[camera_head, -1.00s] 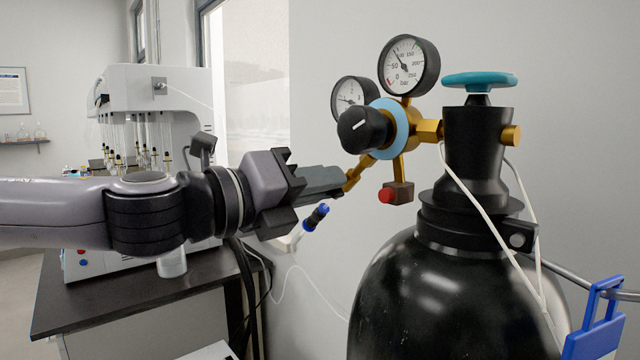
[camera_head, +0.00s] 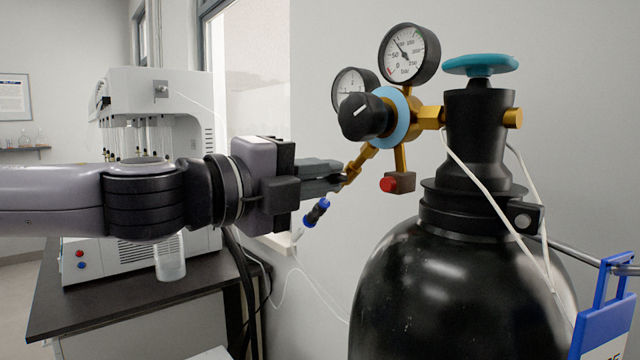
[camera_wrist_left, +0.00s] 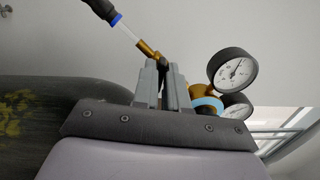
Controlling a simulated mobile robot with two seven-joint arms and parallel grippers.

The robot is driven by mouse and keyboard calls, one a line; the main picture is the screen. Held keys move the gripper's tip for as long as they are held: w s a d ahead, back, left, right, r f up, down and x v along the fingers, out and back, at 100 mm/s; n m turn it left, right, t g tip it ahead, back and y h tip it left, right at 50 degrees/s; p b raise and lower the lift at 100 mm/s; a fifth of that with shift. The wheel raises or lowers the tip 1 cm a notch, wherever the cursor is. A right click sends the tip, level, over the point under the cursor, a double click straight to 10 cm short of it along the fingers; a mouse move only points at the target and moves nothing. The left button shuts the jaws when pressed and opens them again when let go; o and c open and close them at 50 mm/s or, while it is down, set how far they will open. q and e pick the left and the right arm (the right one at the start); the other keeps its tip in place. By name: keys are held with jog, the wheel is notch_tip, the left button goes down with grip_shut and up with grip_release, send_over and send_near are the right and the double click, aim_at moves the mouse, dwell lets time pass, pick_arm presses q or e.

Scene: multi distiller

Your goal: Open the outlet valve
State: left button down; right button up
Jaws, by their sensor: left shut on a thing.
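The gold outlet pipe (camera_head: 358,164) slants down and left from the regulator, with the outlet valve on it. My left gripper (camera_head: 338,182) is shut on the valve's small dark handle, mostly hidden between the fingers in the head view. In the left wrist view my left gripper (camera_wrist_left: 162,75) has its two grey fingers on either side of this dark handle, beside a brass fitting (camera_wrist_left: 147,49). The regulator (camera_head: 398,118) has a black knob (camera_head: 364,116) and two gauges. My right gripper is not in view.
A black gas cylinder (camera_head: 440,290) with a teal handwheel (camera_head: 480,65) stands right of the gripper. A red-capped relief part (camera_head: 396,183) hangs close to the fingers. A blue-ended hose (camera_head: 316,212) hangs just below. A bench (camera_head: 110,312) with a white distiller (camera_head: 150,85) is at left.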

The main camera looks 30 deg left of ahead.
pick_arm(q)
jog(key=n+b, duration=0.1)
jog(key=n, duration=0.2)
jog(key=shift+f+n, duration=0.15)
jog(key=shift+n, duration=0.25)
jog(key=shift+n+b, duration=1.15)
jog(key=shift+n, duration=2.05)
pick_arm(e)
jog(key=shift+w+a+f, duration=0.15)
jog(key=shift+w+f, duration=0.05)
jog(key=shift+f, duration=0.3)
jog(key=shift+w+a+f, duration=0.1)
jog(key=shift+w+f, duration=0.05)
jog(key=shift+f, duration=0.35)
pick_arm(q)
jog(key=shift+n, duration=0.3)
